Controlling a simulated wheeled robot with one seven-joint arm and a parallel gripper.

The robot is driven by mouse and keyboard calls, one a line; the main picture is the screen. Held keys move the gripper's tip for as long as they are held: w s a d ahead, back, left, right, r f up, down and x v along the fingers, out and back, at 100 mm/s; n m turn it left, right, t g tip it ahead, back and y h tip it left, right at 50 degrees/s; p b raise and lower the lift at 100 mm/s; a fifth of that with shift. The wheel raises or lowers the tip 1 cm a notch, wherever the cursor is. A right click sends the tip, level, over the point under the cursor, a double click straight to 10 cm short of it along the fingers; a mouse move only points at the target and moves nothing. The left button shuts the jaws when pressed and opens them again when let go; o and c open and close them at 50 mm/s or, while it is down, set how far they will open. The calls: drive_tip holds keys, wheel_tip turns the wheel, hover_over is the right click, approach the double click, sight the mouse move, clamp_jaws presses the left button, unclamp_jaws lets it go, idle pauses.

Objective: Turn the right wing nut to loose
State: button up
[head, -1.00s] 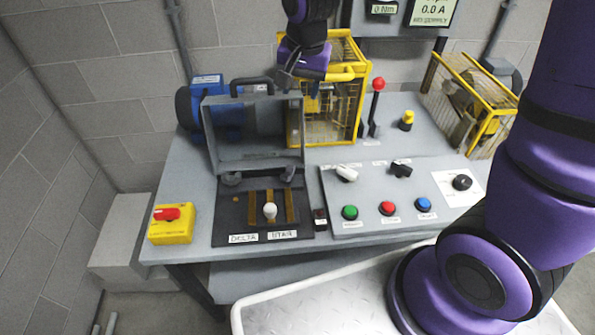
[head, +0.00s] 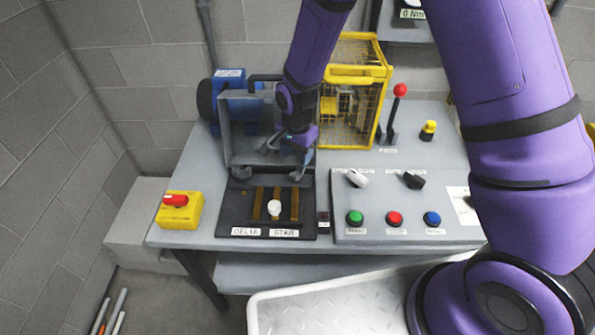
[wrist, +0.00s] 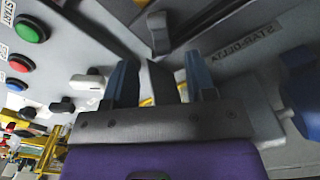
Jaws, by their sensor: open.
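Two grey wing nuts sit along the lower edge of the raised grey cover (head: 226,135), above the black star-delta panel. The left wing nut (head: 241,173) is in plain view. The right wing nut (head: 297,174) shows just below my gripper in the head view. In the wrist view a grey wing-shaped piece (wrist: 159,34), probably a wing nut, lies ahead of the fingers; I cannot tell which one. My gripper (wrist: 159,60) is open, with fingers apart and no wing nut between them. In the head view it is partly hidden by my wrist, in front of the cover.
A sloped button panel (head: 375,221) stands right, a yellow cage (head: 350,75) behind, a blue motor (head: 230,85) behind the cover.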

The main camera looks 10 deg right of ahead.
sight(296, 170)
wheel_tip(296, 170, down, 8)
drive_tip(key=shift+r, duration=0.25)
drive_tip(key=c, duration=0.9)
